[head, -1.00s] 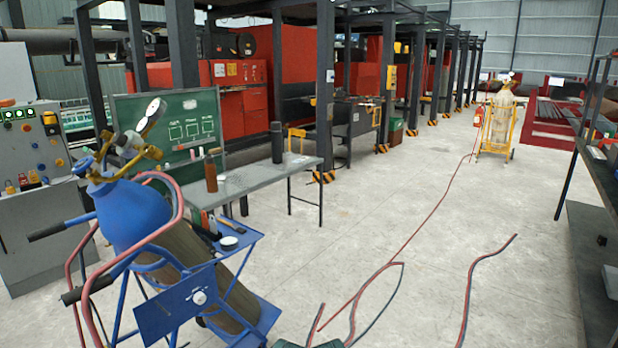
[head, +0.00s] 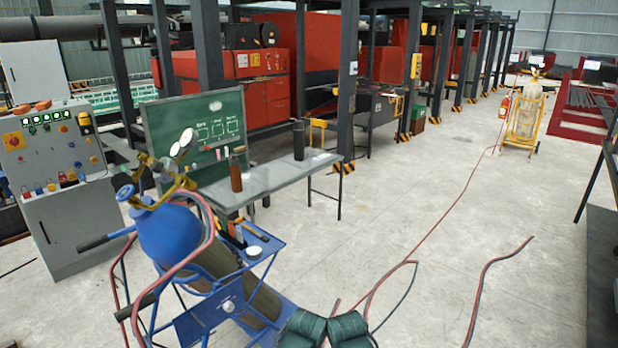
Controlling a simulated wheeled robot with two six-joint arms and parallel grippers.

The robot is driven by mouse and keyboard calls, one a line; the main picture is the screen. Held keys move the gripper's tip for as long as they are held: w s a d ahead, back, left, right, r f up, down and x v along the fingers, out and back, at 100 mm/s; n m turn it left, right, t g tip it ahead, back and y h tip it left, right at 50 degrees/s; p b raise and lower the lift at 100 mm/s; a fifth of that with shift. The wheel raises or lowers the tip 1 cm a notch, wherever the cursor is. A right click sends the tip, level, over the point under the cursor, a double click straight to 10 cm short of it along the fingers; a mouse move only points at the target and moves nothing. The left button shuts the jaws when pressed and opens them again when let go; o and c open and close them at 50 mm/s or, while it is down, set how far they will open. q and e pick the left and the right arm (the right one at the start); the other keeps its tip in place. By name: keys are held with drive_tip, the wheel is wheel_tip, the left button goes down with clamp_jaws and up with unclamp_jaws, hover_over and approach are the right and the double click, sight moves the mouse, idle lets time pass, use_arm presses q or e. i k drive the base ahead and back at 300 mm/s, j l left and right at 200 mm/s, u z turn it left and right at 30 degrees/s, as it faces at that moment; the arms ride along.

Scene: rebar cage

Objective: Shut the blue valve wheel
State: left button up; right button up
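A blue gas cylinder (head: 172,235) leans on a blue cart (head: 203,322) at the lower left. A small blue valve wheel (head: 125,193) sits at the left of the brass valve on top of the cylinder. A brass regulator with round gauges (head: 180,145) rises beside it, to its right. The wheel is small here, and I cannot tell how far it is turned. Neither of my grippers is in view, and nothing of mine touches the wheel.
Red hoses (head: 205,215) loop around the cylinder and others lie on the floor. A grey control cabinet (head: 62,225) stands left, a grey table (head: 270,180) behind. Dark green bulky objects (head: 348,328) are at the bottom edge.

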sight(125, 193)
drive_tip(key=i+j+u, duration=0.1)
drive_tip(key=u, duration=1.15)
drive_tip(key=i+j, duration=0.05)
